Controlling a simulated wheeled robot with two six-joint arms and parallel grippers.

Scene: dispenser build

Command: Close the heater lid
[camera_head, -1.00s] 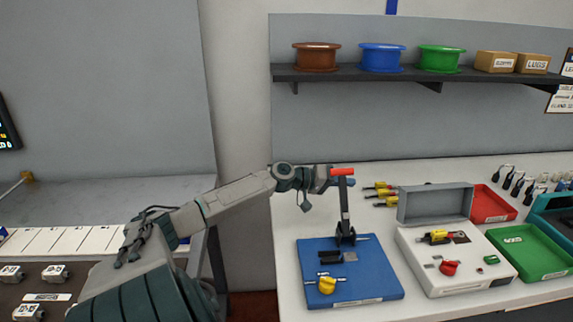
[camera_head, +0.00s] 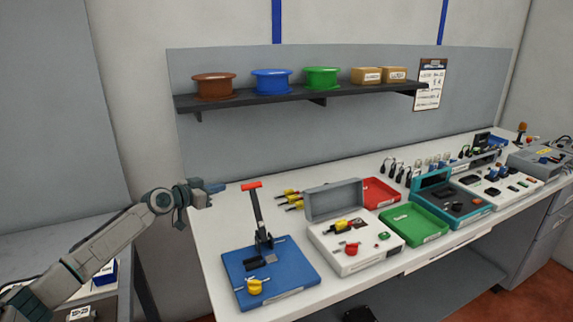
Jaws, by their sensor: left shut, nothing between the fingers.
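The heater is a white box (camera_head: 362,258) on the bench with a red knob (camera_head: 351,249) on top. Its grey lid (camera_head: 334,200) stands raised at the back, open. A yellow-and-black part (camera_head: 343,226) lies on top of the box in front of the lid. My left gripper (camera_head: 216,188) is shut and empty, in the air at the bench's left edge, well left of the heater. My right gripper is not in view.
A blue plate (camera_head: 302,272) with an upright red-handled lever (camera_head: 256,209) stands between my left gripper and the heater. Green (camera_head: 413,226) and red (camera_head: 380,194) trays sit close to the heater's right and back. A shelf (camera_head: 320,99) with spools hangs above.

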